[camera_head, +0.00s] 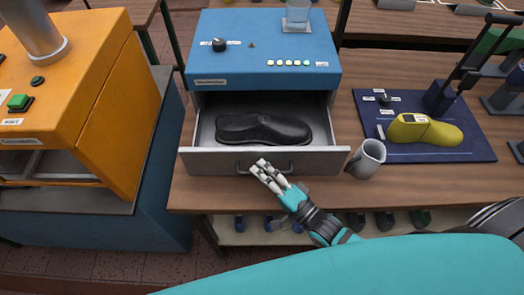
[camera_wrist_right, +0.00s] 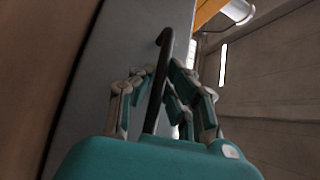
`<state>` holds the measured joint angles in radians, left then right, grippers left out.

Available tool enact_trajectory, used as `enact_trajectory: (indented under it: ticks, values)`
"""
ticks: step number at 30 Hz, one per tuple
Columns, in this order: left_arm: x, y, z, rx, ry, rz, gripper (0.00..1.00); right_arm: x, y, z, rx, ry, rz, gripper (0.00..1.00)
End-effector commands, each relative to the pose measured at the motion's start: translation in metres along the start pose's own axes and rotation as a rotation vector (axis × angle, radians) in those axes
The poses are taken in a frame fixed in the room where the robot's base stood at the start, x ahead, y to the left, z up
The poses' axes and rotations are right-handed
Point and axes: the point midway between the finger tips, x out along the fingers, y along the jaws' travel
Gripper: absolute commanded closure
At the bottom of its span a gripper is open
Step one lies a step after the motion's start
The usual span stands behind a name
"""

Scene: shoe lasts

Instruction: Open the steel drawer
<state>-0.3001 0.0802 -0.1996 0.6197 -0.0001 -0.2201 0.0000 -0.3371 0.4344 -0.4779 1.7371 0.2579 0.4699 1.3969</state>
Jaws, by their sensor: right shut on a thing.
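The steel drawer (camera_head: 200,162) sits in the lower front of a blue machine (camera_head: 262,55) and stands pulled out towards me. A black shoe last (camera_head: 262,129) lies inside it. The drawer's dark handle (camera_head: 242,168) runs across its front panel. My right gripper (camera_head: 264,170) is at the handle, its fingers shut around it. In the right wrist view the dark curved handle (camera_wrist_right: 162,75) passes between the fingers of my right gripper (camera_wrist_right: 160,90). My left gripper is not in view.
A yellow shoe last (camera_head: 425,131) rests on a dark blue board (camera_head: 400,152) further right. An orange machine (camera_head: 85,80) stands at the left.

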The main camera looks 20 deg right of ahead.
Motion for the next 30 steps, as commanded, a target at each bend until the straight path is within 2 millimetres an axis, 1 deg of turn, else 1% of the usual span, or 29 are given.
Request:
enact_trajectory:
  ticks: [1, 6, 17, 18, 24, 30]
  values:
    - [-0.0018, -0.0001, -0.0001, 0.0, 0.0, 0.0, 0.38, -0.0057, 0.0039, 0.0038, -0.002, -0.002, 0.016, 1.0]
    - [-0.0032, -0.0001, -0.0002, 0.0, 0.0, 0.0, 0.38, -0.0119, 0.0031, 0.0101, -0.003, -0.002, 0.016, 1.0]
    - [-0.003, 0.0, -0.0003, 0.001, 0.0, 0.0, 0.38, -0.0132, 0.0039, 0.0112, -0.003, -0.002, 0.018, 1.0]
    - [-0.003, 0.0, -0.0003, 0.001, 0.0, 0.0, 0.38, -0.0132, 0.0039, 0.0111, -0.003, -0.002, 0.018, 0.9]
    - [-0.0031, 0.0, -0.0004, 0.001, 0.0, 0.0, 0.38, -0.0124, 0.0021, 0.0108, -0.002, -0.002, 0.012, 0.66]
    - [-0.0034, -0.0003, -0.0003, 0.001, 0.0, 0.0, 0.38, -0.0114, 0.0, 0.0105, -0.001, -0.001, 0.007, 0.66]
